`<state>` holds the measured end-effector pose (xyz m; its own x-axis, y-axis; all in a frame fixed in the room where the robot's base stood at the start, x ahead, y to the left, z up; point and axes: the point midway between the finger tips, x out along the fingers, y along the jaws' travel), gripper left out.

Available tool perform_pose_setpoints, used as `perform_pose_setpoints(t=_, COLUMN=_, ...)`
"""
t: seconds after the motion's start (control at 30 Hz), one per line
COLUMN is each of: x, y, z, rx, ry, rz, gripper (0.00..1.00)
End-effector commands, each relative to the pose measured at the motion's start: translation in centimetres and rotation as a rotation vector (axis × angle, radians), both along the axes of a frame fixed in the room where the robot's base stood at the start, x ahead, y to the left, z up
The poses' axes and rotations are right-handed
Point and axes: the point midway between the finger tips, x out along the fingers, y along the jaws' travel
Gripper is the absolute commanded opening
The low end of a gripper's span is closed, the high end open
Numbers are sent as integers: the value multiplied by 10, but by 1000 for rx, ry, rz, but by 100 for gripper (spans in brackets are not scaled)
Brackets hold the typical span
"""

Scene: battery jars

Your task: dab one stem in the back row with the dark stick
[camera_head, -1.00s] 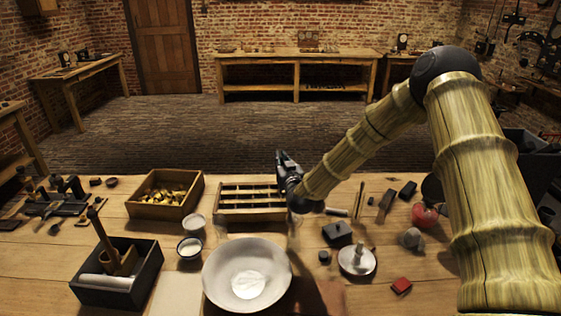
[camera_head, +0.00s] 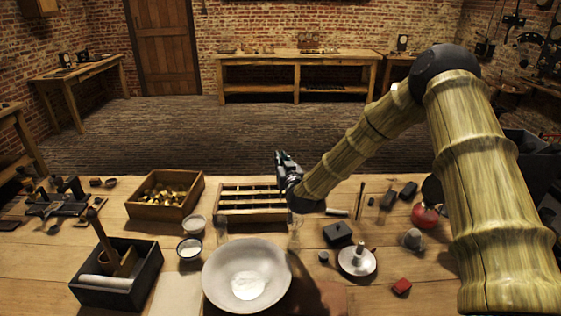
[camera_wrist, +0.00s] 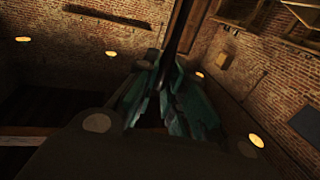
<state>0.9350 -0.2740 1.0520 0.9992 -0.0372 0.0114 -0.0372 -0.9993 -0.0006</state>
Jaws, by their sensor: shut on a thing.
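My gripper (camera_head: 287,163) is above and just behind the right end of a slatted wooden rack (camera_head: 252,218). In the wrist view my gripper (camera_wrist: 170,100) has its teal fingers shut on a dark stick (camera_wrist: 184,28), which runs up out of the top of the picture. The stick cannot be made out in the head view. The rack has several rows of slats running left to right; single stems and any contact with the stick are too small to tell.
A wooden box of brass-coloured pieces (camera_head: 148,210) stands left of the rack. Small white cups (camera_head: 190,248) and a large white bowl (camera_head: 225,288) are in front. A dark tray (camera_head: 140,290) is front left. Dark blocks (camera_head: 338,232) and a red flask (camera_head: 425,215) lie right.

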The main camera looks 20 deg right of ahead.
Motion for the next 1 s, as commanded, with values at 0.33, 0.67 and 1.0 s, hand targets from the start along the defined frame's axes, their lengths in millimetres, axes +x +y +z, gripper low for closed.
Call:
perform_pose_setpoints(t=0.33, x=0, y=0, z=-3, rx=0, ry=0, rz=0, gripper=0)
perform_pose_setpoints(t=0.67, x=0, y=0, z=-5, rx=0, ry=0, rz=0, gripper=0)
perform_pose_setpoints(t=1.0, x=0, y=0, z=-6, rx=0, ry=0, rz=0, gripper=0)
